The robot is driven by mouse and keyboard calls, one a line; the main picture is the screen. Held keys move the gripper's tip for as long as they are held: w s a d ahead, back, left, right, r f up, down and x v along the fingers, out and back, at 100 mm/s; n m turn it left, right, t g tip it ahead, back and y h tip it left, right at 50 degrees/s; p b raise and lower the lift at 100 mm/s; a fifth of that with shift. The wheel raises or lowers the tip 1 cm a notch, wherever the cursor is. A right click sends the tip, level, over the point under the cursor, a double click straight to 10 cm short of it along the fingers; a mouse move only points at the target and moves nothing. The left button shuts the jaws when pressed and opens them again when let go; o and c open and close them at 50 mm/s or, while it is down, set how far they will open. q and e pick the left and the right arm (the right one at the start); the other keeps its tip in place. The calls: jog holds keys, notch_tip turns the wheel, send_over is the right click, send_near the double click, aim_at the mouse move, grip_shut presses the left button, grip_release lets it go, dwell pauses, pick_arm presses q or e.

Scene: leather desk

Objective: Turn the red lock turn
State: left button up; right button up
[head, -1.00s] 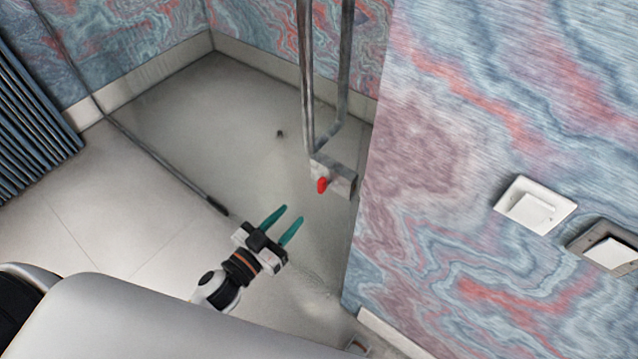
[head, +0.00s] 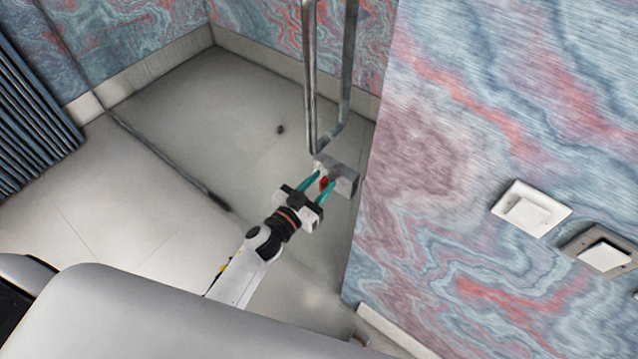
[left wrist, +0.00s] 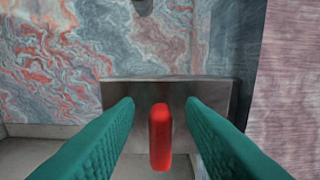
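The red lock turn (head: 324,183) is a small red knob on a grey metal lock plate (head: 345,180) at the foot of the metal handle. In the left wrist view the red lock turn (left wrist: 160,137) stands upright in front of the lock plate (left wrist: 180,93). My left gripper (head: 318,182) is open, with its two teal fingers on either side of the red turn. In the left wrist view the left gripper (left wrist: 160,112) shows gaps between both fingers and the turn. My right gripper is not in view.
A tall metal handle (head: 309,90) rises above the lock plate. A marbled wall (head: 440,170) stands close to the right, with two white switches (head: 531,208) on it. A dark ribbed radiator (head: 35,125) is at the left.

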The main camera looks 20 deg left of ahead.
pick_arm(q)
grip_shut()
jog(key=m, duration=0.1)
jog(key=m+b, duration=0.1)
jog(key=m, duration=0.2)
jog(key=shift+s+d+f+m, duration=0.2)
jog(key=shift+d+f+m, duration=0.05)
jog(key=shift+d+m, duration=0.15)
jog(key=shift+s+d+f+m+b, duration=0.2)
jog(key=shift+m+b, duration=0.75)
jog(key=shift+m, duration=1.25)
jog(key=shift+w+d+f+m+b, duration=0.1)
jog(key=shift+f+m+b, duration=0.2)
jog(key=shift+m+b, duration=1.25)
jog(key=shift+s+d+f+m+b, duration=0.15)
jog(key=shift+f+m+b, duration=0.15)
jog(key=shift+m, duration=2.55)
jog(key=shift+w, duration=0.1)
grip_release()
jog(key=shift+r, duration=0.1)
